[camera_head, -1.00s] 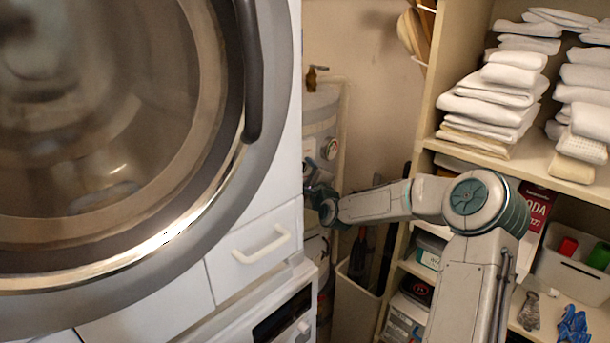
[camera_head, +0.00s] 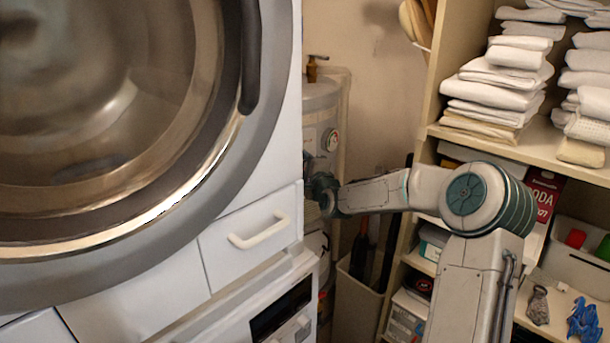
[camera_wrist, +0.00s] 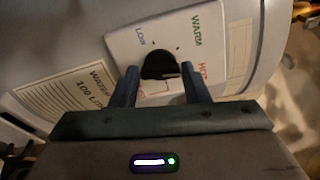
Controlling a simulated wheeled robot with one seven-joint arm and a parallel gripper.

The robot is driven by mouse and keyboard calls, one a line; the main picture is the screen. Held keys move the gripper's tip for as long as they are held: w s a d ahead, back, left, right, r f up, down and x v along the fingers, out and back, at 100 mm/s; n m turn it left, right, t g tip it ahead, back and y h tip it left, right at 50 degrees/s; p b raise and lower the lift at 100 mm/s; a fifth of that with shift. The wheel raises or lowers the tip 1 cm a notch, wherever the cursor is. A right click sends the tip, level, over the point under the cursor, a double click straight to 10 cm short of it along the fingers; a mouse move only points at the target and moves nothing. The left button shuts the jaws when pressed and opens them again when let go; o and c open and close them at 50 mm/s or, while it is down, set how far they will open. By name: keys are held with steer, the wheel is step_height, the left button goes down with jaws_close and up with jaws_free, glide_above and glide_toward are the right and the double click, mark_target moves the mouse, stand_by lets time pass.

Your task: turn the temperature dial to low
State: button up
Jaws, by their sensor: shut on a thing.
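The temperature dial (camera_wrist: 160,65) is a small black knob on a white panel (camera_wrist: 140,42) marked LOW, WARM and HOT in the wrist view. LOW is on the upper left of the knob, WARM on the upper right and HOT on the right. My gripper (camera_wrist: 158,70) has a finger on each side of the knob and is shut on it. Which mark the knob points to is hard to tell. The panel is on a pale water tank (camera_head: 318,104), partly behind the washer in the head view. There the dial is hidden, and my gripper's tip is partly hidden by the washer edge.
A large front-loading washer (camera_head: 262,150) fills the left, with a handled drawer (camera_head: 250,240) close to my gripper. A round gauge (camera_head: 331,140) and a brass tap (camera_head: 316,66) are on the tank. Shelves (camera_head: 440,95) with folded towels (camera_head: 497,85) stand right, beside my arm.

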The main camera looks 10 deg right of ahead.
steer(key=n+b, duration=0.6)
steer(key=f+n+b, duration=0.1)
steer(key=n+b, duration=0.2)
steer(key=n, duration=0.1)
steer(key=n+b, duration=0.3)
steer(key=n, duration=0.1)
steer(key=shift+r+n, duration=0.1)
steer(key=shift+n, duration=0.2)
steer(key=n+b, duration=0.2)
steer(key=n, duration=0.3)
steer(key=shift+d, duration=0.2)
steer(key=shift+n, duration=0.4)
steer(key=o, duration=1)
steer(key=shift+r, duration=0.1)
